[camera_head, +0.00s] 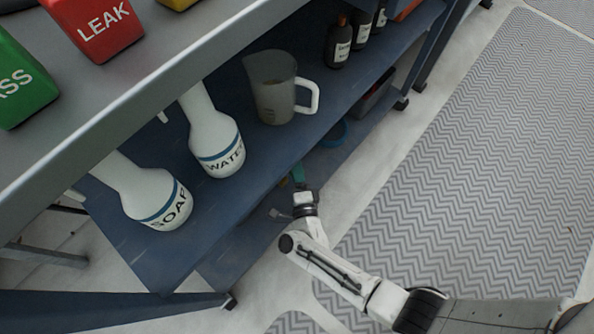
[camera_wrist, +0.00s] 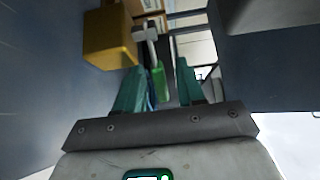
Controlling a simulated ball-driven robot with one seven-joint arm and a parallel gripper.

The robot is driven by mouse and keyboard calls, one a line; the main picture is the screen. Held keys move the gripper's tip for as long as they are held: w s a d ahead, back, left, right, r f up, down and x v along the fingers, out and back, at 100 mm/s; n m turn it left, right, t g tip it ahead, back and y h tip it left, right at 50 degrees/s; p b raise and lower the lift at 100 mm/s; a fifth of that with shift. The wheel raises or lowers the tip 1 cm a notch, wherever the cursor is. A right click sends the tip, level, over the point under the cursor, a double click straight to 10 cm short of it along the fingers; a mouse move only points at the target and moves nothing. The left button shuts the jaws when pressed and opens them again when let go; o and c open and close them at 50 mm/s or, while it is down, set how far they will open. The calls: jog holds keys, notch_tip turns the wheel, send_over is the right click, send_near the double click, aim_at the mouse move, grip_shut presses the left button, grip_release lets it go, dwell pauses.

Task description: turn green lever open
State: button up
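A bright green lever-like piece (camera_wrist: 158,82) shows in the wrist view, between my two teal fingers. It hangs below a pale grey fitting (camera_wrist: 146,33). My gripper (camera_wrist: 160,66) is open, with a clear gap between the fingers. The green piece lies nearer the left finger; I cannot tell whether they touch or how deep it sits. In the head view my gripper (camera_head: 298,174) reaches under the cart's middle shelf, with only a bit of teal finger showing. The green lever cannot be made out there.
A yellow box (camera_wrist: 110,40) is beside the fitting. The blue middle shelf (camera_head: 262,175) holds a soap bottle (camera_head: 150,196), a water bottle (camera_head: 214,140), a pitcher (camera_head: 277,88) and small dark bottles (camera_head: 339,43). Red LEAK (camera_head: 96,28) and green (camera_head: 20,82) blocks stand on top. A patterned mat (camera_head: 460,170) lies right.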

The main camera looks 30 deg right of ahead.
grip_shut()
jog(key=shift+a+h, duration=0.15)
jog(key=shift+h, duration=0.15)
dwell(0.4)
jog(key=m+h, duration=0.1)
jog(key=m+g+h, duration=0.1)
jog(key=s+m+g+h, duration=0.1)
jog(key=shift+a+h, duration=0.3)
jog(key=shift+s+a+m+g+h, duration=0.1)
jog(key=shift+s+m+g+h, duration=0.1)
jog(key=shift+m+g+h, duration=0.3)
jog(key=shift+s+a+m+g+h, duration=0.1)
jog(key=shift+s+m+g+h, duration=0.1)
jog(key=shift+m+g+h, duration=0.3)
grip_release()
